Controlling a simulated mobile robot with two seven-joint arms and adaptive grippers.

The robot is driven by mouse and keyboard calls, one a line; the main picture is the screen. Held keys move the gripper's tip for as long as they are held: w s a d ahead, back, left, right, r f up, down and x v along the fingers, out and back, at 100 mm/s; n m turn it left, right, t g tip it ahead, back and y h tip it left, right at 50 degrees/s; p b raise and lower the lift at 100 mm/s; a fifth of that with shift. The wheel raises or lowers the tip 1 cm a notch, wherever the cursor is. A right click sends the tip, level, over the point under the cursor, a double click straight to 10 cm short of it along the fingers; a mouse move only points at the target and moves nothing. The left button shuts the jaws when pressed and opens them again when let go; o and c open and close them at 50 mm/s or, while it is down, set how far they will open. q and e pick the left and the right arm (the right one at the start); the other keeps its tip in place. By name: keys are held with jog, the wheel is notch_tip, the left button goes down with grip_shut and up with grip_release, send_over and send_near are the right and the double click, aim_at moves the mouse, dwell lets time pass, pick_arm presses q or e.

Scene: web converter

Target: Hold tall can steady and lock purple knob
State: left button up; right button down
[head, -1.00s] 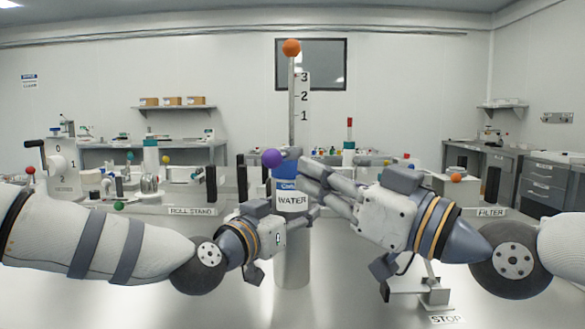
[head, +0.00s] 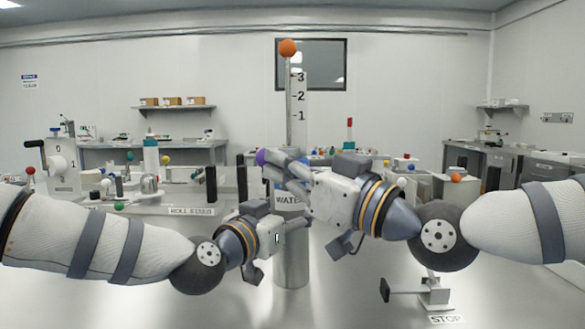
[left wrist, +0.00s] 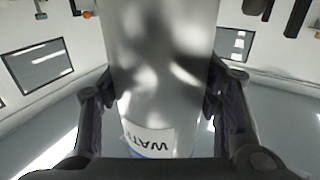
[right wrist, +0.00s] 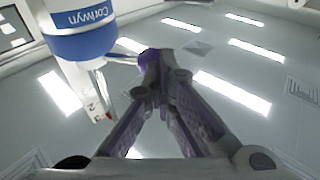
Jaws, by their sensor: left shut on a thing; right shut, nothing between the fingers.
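The tall can (head: 292,265) is a silver upright cylinder with a WATER label and a blue band; its metal side fills the middle of the left wrist view (left wrist: 165,70). My left gripper (head: 278,225) is shut on the can, with a finger on each side. The purple knob (head: 261,157) is at the can's upper left, partly hidden by my right fingers. My right gripper (head: 280,168) is shut and empty, crossing in front of the can's top. In the right wrist view its fingertips overlap the purple knob (right wrist: 150,57); I cannot tell whether they touch.
The ROLL STAND equipment (head: 190,211) is at the left. A STOP pedal (head: 432,295) stands at the lower right.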

pick_arm(q)
jog(key=shift+s+d+f, duration=0.1)
jog(key=shift+d+f, duration=0.05)
jog(key=shift+f, duration=0.25)
jog(key=shift+s+d+f, duration=0.1)
jog(key=shift+f, duration=0.3)
grip_shut()
pick_arm(e)
jog(key=shift+f, duration=0.15)
jog(key=s+v, duration=0.1)
jog(key=v, duration=1.3)
jog(key=shift+a, duration=0.3)
pick_arm(q)
jog(key=shift+w+r, duration=0.15)
jog(key=shift+r, duration=0.2)
pick_arm(e)
jog(key=shift+r, duration=0.6)
pick_arm(q)
jog(key=o, duration=1.6)
grip_release()
jog(key=shift+a+r, duration=0.1)
jog(key=shift+c, duration=0.2)
jog(key=o, duration=0.4)
jog(key=shift+c, duration=0.2)
jog(key=shift+r, duration=0.2)
jog(key=shift+r, duration=0.1)
